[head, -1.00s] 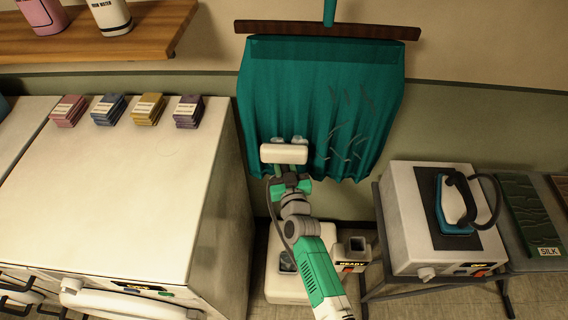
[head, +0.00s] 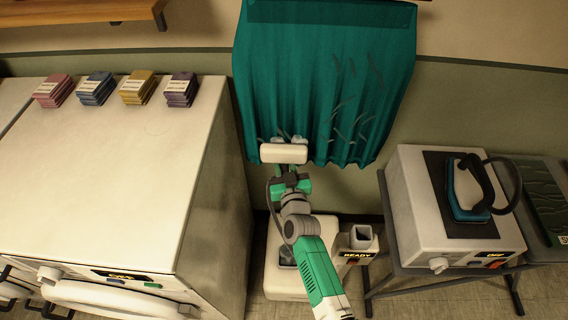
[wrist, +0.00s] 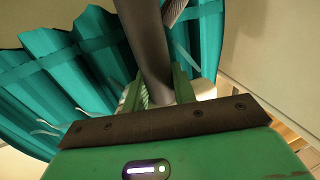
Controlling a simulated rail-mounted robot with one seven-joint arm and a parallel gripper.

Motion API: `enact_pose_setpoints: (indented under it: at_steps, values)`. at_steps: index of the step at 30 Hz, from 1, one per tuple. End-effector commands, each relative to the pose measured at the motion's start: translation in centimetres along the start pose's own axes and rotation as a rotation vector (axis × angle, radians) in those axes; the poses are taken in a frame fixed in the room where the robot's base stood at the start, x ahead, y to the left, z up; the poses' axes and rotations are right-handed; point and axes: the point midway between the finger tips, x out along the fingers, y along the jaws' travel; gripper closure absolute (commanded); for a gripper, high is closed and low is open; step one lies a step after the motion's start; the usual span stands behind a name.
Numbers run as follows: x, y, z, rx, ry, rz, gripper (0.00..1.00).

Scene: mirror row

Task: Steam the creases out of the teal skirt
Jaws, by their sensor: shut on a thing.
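The teal skirt (head: 300,70) hangs against the wall in the head view. Grey crease lines (head: 350,115) mark its right half; the left half looks smooth. My gripper (head: 290,182) is shut on the dark handle of the steamer, whose white head (head: 284,153) is at the skirt's lower left, near the hem. Pale puffs show just above the head. Whether it touches the cloth is unclear. In the wrist view the green fingers (wrist: 160,92) close around the dark handle (wrist: 150,45), with teal folds behind. The white steamer base (head: 285,275) on the floor has a READY display.
A white cabinet-like machine (head: 110,170) with several cloth stacks (head: 138,88) stands at left. At right, an iron (head: 470,185) rests on a white unit reading OFF, on a metal stand. A wooden shelf (head: 80,15) is at upper left. Floor shows between them.

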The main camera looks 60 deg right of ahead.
Motion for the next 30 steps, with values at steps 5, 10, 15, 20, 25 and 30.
enact_pose_setpoints:
  at_steps: [5, 10, 15, 20, 25, 30]
  values:
    - [0.0, 0.0, 1.9, 0.001, 0.002, 0.000, 1.00]
    - [0.0, 0.0, 3.3, 0.000, 0.002, 0.000, 1.00]
    - [-0.4, -0.1, 3.4, 0.000, 0.001, 0.000, 1.00]
    - [-1.8, -0.5, 3.3, 0.001, 0.001, -0.001, 1.00]
    - [-3.1, -0.9, 3.4, 0.001, 0.001, -0.001, 1.00]
    - [-4.2, -1.1, 3.5, 0.001, 0.001, 0.001, 1.00]
